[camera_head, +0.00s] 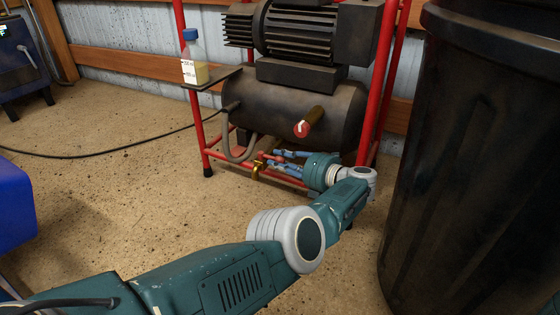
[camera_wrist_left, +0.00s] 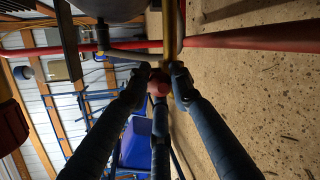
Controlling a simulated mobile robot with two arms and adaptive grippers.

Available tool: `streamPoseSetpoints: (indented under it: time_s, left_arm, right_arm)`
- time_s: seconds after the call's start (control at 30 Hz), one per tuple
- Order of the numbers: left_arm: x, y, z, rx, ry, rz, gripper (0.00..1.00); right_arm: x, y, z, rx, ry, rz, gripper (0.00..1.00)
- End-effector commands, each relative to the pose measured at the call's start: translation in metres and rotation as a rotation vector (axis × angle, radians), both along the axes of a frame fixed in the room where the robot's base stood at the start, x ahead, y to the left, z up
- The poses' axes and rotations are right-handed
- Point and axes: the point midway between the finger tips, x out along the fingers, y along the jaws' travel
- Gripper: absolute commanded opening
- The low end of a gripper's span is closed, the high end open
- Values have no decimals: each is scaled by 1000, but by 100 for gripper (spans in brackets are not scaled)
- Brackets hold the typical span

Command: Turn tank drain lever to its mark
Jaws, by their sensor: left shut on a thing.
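The tank drain lever (camera_head: 262,154) is a small red handle low under the black compressor tank (camera_head: 290,106). It sits by a brass valve (camera_head: 257,168) near the red frame's bottom rail. My left gripper (camera_head: 270,160) reaches it from the right, its blue fingers shut on the lever. In the left wrist view, the red lever end (camera_wrist_left: 158,87) shows between the fingers of my left gripper (camera_wrist_left: 160,78), with the brass valve pipe (camera_wrist_left: 173,35) just beyond. The fingers cover part of the lever, and I cannot make out its mark. My right gripper is not in view.
A large black bin (camera_head: 470,170) stands close on the right of my left arm. Red frame posts (camera_head: 193,85) surround the tank. A bottle (camera_head: 192,62) stands on a side shelf. A black cable (camera_head: 100,154) crosses the floor.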

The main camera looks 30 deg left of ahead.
Motion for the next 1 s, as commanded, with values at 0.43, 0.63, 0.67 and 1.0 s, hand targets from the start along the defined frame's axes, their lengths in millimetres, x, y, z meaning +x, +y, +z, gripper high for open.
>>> streamPoseSetpoints:
  time_s: [0.43, 0.63, 0.67, 1.0]
  left_arm:
    - [1, 1, 2, 3, -4, 0, 42]
    - [1, 1, 1, 1, -3, -1, 42]
    - [1, 1, 1, 1, -2, 0, 42]
    - [1, 5, 1, 0, -3, -17, 42]
  right_arm:
    - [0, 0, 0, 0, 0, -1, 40]
    - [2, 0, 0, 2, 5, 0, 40]
    - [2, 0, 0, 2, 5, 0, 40]
    - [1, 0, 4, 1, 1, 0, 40]
